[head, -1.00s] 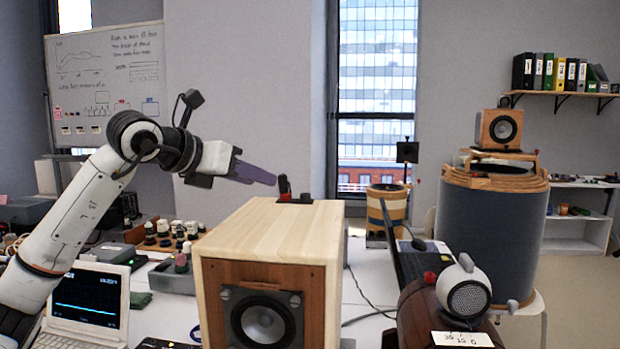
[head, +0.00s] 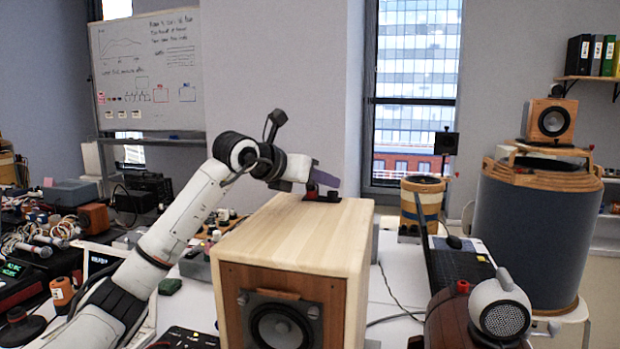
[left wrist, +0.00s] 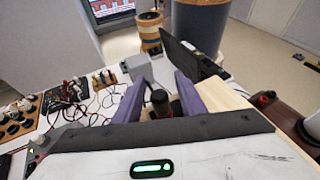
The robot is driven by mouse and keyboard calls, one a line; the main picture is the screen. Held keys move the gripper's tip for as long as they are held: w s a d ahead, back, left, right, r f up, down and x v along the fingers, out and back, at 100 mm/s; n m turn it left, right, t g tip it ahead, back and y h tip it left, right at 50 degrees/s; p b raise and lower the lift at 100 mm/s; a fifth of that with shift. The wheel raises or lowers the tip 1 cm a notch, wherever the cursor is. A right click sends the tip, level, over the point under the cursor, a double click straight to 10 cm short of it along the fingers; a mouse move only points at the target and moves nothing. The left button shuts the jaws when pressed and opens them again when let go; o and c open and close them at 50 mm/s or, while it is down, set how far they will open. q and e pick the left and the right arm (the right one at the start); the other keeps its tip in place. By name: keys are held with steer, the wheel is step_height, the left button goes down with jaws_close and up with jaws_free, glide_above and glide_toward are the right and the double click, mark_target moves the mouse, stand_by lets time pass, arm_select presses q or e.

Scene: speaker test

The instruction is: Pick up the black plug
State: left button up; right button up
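The black plug (left wrist: 160,100) stands at the back of a light wooden speaker box (head: 300,235). In the left wrist view it shows between my two purple fingers, with clear gaps on both sides. A red plug (left wrist: 176,108) is right beside it, close to the right finger. In the head view the red plug (head: 311,191) shows below my fingers, by a black terminal plate (head: 331,196); the black plug is hidden there. My left gripper (head: 336,182) is open around the plugs, just above the box top. My right gripper is not in view.
A dark laptop (head: 458,266) and a brown barrel-like device with a white round head (head: 500,305) stand right of the box. A striped wooden drum (head: 421,205) stands behind. Cables and instruments crowd the left. White table shows between the box and laptop.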

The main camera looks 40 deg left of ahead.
arm_select(q)
steer(key=shift+w, duration=0.15)
jaws_close()
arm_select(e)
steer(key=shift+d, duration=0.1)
arm_select(q)
steer(key=shift+r, duration=0.3)
step_height(320, 180, up, 9)
steer(key=p, duration=0.2)
steer(key=shift+r, duration=0.15)
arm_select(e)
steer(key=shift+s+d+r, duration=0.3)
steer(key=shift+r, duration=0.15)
